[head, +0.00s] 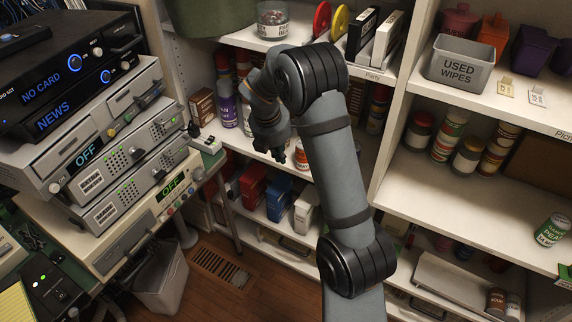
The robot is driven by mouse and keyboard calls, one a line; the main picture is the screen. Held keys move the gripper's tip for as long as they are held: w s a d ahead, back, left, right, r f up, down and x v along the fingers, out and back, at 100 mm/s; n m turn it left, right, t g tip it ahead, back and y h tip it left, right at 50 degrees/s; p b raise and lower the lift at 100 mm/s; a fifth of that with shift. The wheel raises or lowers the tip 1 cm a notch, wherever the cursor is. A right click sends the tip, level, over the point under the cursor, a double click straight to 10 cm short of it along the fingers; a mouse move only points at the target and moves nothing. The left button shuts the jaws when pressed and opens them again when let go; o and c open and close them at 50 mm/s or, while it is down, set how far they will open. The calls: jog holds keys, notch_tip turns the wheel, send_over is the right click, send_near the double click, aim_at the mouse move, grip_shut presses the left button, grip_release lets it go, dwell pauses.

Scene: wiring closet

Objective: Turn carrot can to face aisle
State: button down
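I cannot pick out a can that reads as carrot; most can labels are too small to read. Several cans, including a yellow-and-green one (447,135), stand upright at the left of the right-hand middle shelf (420,185). A green can (551,229), whose label seems to read peas, stands alone near that shelf's front edge at right. A can with a red and white label (301,157) is partly hidden beside my gripper (278,153). My gripper points down in front of the left shelving, apart from the right-hand cans. Its fingers are small and dark, so its opening is unclear.
A grey bin marked used wipes (459,65) stands on the upper right shelf. An upright shelf divider (392,135) separates the two bays. Stacked electronics (120,150) fill the left side. The middle right shelf has free room between its cans and the green can.

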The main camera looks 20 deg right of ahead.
jog(key=d+f+n, duration=0.1)
jog(key=f, duration=0.2)
jog(key=d+f+n, duration=0.1)
jog(key=d+f, duration=0.1)
jog(key=f, duration=0.1)
jog(key=w+d+f+n, duration=0.1)
jog(key=d+f, duration=0.1)
jog(key=f, duration=0.1)
jog(key=shift+w+d+f+n+g+b, duration=0.1)
jog(key=shift+f+n+g+b, duration=0.2)
jog(key=shift+f+n+b, duration=0.1)
jog(key=shift+w+d, duration=0.25)
jog(key=shift+d, duration=0.15)
